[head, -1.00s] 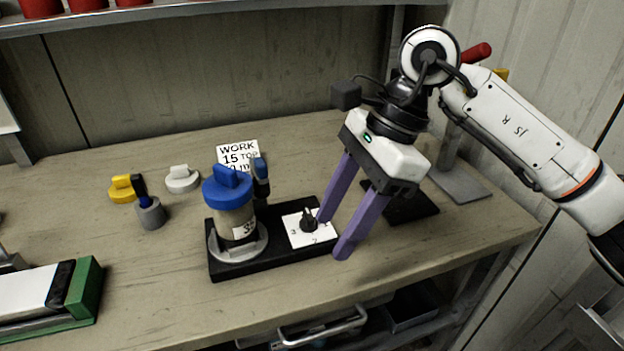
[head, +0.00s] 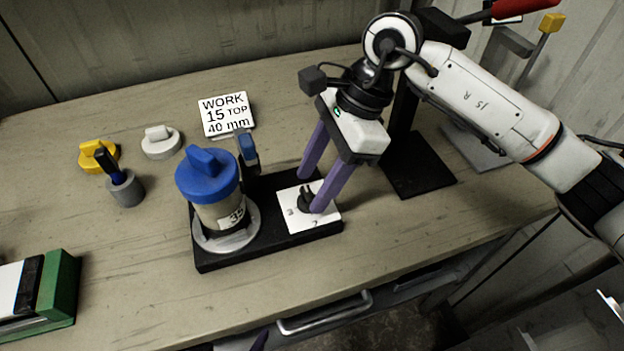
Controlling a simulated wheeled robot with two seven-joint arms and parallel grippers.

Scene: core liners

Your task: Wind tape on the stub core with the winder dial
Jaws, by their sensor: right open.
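The winder has a black base (head: 275,238) on the bench. The stub core (head: 222,213) stands upright on its grey disc at the left end, with a blue cap (head: 207,176) on top and a label partly reading 35. The winder dial (head: 306,199) is a black knob on a white numbered plate (head: 326,214) at the right end. My right gripper (head: 311,195) is open, its purple fingers pointing down on either side of the dial; whether they touch it I cannot tell. The near finger hides part of the plate. A small piece of my left gripper may show at the bottom edge.
A card (head: 226,113) reading WORK 15 TOP 40 mm stands behind the winder. Yellow (head: 99,155) and white (head: 161,142) caps and a grey cup (head: 126,189) holding a blue-and-black tool are at left. A green-ended box (head: 58,288) is front left. A black stand base (head: 418,165) is at right.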

